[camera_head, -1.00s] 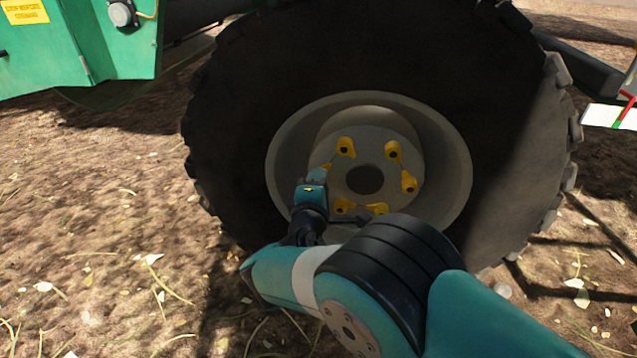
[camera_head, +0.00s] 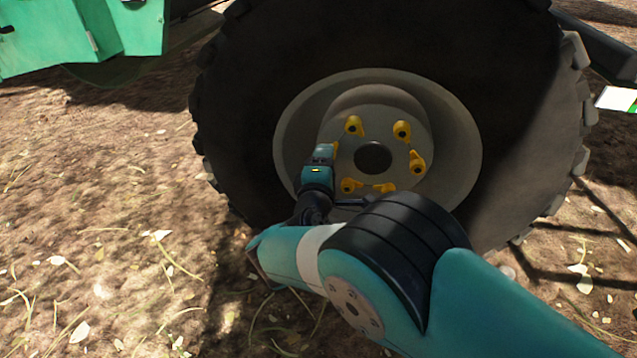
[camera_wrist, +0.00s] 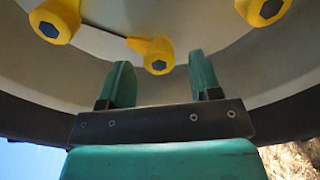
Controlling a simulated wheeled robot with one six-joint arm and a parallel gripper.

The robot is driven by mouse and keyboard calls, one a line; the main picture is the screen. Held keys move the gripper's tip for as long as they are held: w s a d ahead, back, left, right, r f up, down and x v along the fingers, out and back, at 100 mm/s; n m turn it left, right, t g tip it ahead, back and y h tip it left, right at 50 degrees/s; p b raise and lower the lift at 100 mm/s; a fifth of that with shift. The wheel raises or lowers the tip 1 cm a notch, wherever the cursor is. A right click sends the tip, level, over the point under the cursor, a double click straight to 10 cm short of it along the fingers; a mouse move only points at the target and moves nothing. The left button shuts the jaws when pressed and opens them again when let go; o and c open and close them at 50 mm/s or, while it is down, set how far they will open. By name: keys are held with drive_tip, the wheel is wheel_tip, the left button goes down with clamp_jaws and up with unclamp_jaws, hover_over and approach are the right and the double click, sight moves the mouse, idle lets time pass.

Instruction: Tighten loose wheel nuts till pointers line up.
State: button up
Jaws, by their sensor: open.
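The wheel (camera_head: 300,130) stands upright ahead, with a pale rim and a dark centre hole. Several yellow pointer caps ring the hub, such as the upper left one (camera_head: 354,126), the upper right one (camera_head: 402,131) and the right one (camera_head: 416,163). My gripper (camera_wrist: 162,80) is open and empty, with teal fingers pointing at the hub. In the wrist view one yellow pointer cap (camera_wrist: 157,57) lies just beyond and between the fingertips, apart from them. A thin dark link joins it to the cap at the upper left (camera_wrist: 56,22). My wrist hides part of the hub's left side in the head view.
A green machine body (camera_head: 85,35) is at the upper left, beside the tyre. A dark beam (camera_head: 600,45) and a white and green plate (camera_head: 618,99) are at the right. The straw-strewn ground (camera_head: 100,220) to the left is clear.

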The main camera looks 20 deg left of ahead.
drive_tip(key=b+v, duration=1.2)
drive_tip(key=v, duration=0.5)
drive_tip(key=shift+w+d, duration=0.1)
